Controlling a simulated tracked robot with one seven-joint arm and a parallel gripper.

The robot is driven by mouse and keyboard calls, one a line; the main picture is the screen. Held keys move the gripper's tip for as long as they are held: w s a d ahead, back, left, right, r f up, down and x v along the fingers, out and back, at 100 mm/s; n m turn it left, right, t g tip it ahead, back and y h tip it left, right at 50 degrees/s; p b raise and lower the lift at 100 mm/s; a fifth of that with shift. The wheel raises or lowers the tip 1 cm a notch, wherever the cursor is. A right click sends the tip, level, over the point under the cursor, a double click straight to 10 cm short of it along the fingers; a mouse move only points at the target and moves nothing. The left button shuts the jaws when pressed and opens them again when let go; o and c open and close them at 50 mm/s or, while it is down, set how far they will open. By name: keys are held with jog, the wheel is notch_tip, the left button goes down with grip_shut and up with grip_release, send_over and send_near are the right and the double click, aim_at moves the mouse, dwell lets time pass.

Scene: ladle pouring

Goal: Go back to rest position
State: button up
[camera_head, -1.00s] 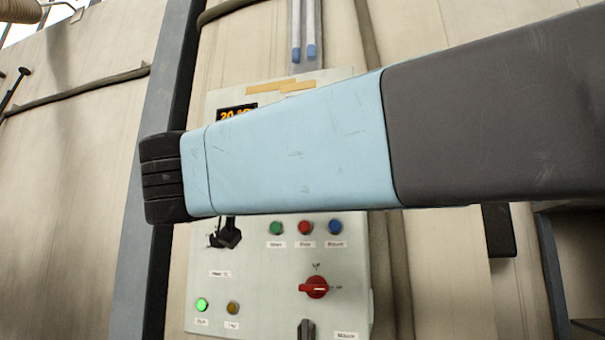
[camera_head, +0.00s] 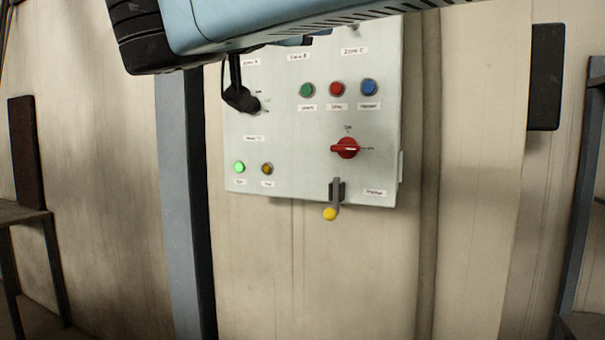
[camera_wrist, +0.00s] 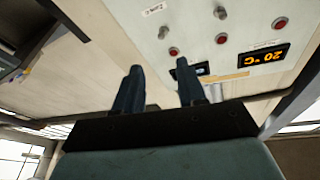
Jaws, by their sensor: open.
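My gripper (camera_wrist: 158,88) shows in the wrist view with its two dark fingers apart and nothing between them. The control panel (camera_wrist: 235,40) appears upside down beyond the fingers, with a display reading 20 °C (camera_wrist: 262,60). I cannot tell the exact gap between the fingers and the panel. In the head view, my arm crosses the top of the picture and hides the upper part of the panel (camera_head: 310,130).
The panel carries green, red and blue buttons, a red rotary switch (camera_head: 346,148), a lit green lamp (camera_head: 239,167), a black lever (camera_head: 238,95) and a yellow-tipped lever (camera_head: 331,213). A steel post (camera_head: 180,210) stands left of it. A bench (camera_head: 25,215) is at the far left.

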jog(key=w+d+f+n+g+y, duration=0.2)
jog(key=d+f+n+g, duration=0.15)
jog(key=d+f, duration=0.65)
jog(key=w+d+f+n+g+y, duration=0.1)
jog(key=w+d+f+n+g, duration=0.15)
jog(key=d+f+g, duration=0.65)
jog(key=s+d+f+n+y, duration=0.1)
jog(key=s+d+f+y, duration=0.1)
jog(key=f, duration=0.8)
jog(key=s+d+f+n+y, duration=0.2)
jog(key=s+f+y, duration=0.3)
jog(key=f, duration=0.6)
jog(key=shift+f+n+y, duration=0.15)
jog(key=shift+n+y, duration=0.15)
jog(key=shift+y, duration=0.5)
jog(key=shift+o, duration=0.2)
